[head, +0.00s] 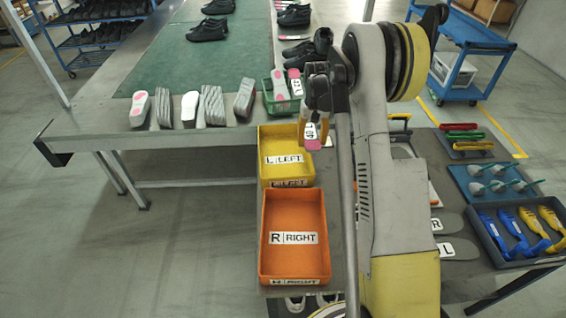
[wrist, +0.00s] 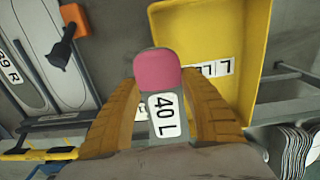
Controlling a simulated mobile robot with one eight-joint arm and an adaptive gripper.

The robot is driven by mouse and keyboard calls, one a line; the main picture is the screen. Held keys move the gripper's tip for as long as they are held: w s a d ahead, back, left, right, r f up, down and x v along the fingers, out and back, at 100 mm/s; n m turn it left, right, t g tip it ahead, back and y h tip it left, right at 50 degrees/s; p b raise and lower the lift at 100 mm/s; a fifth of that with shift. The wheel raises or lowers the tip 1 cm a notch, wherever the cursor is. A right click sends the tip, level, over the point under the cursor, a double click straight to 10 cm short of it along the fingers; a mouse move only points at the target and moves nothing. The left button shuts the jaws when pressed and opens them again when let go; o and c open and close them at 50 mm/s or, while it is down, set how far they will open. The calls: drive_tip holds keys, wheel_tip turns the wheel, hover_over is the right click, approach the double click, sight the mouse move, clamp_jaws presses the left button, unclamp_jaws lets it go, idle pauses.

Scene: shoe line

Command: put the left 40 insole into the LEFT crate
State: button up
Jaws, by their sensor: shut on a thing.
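My gripper (wrist: 160,110) is shut on the left 40 insole (wrist: 158,72), a grey insole with a pink end and a white label reading "40 L". The insole also shows in the head view (head: 312,140), with its pink end down, by the right edge of the yellow LEFT crate (head: 265,150). In the wrist view the yellow crate (wrist: 255,60) lies beyond and to the right of the insole. Inside the crate I see only its LEFT label and bare yellow floor. My arm hides part of the gripper in the head view.
The orange RIGHT crate (head: 265,265) stands just in front of the yellow one. A green basket (head: 280,104) with insoles stands behind it on the table. Several insole stacks (head: 211,104) line the table edge. A tray of blue and yellow tools (head: 490,240) is at right.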

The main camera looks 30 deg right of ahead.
drive_tip(key=b, duration=0.4)
hover_over(282, 174)
wheel_tip(282, 174, down, 7)
drive_tip(key=shift+r, duration=0.1)
drive_tip(key=shift+a+f, duration=0.1)
drive_tip(key=shift+f, duration=0.1)
wheel_tip(282, 174, down, 4)
drive_tip(key=shift+w+r+b, duration=0.1)
drive_tip(key=shift+b, duration=0.95)
drive_tip(key=shift+r, duration=0.1)
drive_tip(key=o, duration=0.6)
drive_tip(key=shift+f, duration=0.25)
drive_tip(key=o, duration=0.4)
drive_tip(key=shift+r, duration=0.1)
